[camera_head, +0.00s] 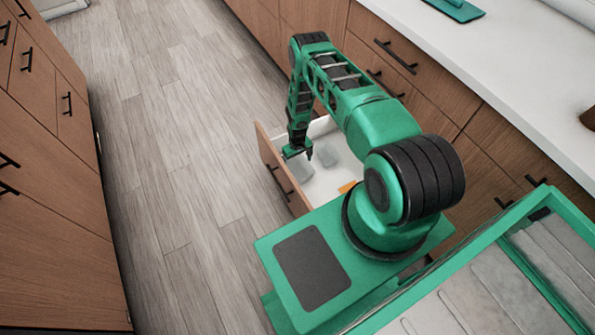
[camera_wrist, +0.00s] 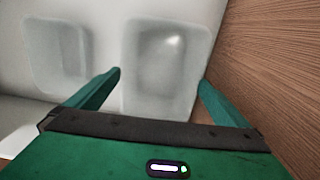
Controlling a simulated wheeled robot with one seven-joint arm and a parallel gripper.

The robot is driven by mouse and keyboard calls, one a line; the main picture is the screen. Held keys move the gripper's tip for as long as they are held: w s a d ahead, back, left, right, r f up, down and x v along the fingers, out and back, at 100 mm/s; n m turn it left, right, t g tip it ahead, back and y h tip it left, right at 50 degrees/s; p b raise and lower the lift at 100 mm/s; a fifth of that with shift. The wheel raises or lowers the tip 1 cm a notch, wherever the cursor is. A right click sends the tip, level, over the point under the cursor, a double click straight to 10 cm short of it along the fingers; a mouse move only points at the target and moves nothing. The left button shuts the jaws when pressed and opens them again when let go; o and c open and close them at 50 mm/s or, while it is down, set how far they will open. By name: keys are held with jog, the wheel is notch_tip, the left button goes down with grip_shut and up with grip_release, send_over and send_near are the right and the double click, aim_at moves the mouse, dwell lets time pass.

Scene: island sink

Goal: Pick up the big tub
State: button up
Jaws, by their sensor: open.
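The big tub is a translucent, whitish, rounded rectangular container (camera_wrist: 165,45) lying in the open drawer, close to the drawer's wooden front. In the head view the tub (camera_head: 300,169) shows just below my gripper (camera_head: 298,153). In the wrist view my gripper (camera_wrist: 160,77) is open, with one green finger on each side of the tub's near part. I cannot tell whether the fingers touch it or how far above it they are. Nothing is held.
A smaller translucent tub (camera_wrist: 57,55) lies beside it; it also shows in the head view (camera_head: 322,158). An orange item (camera_head: 347,187) lies nearer my base in the drawer. The drawer front (camera_wrist: 265,70) rises close to my right finger in the wrist view.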

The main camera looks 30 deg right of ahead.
aim_at(297, 169)
jog(key=shift+f, duration=1.35)
jog(key=c, duration=0.8)
jog(key=shift+o, duration=0.2)
jog(key=shift+r, duration=0.1)
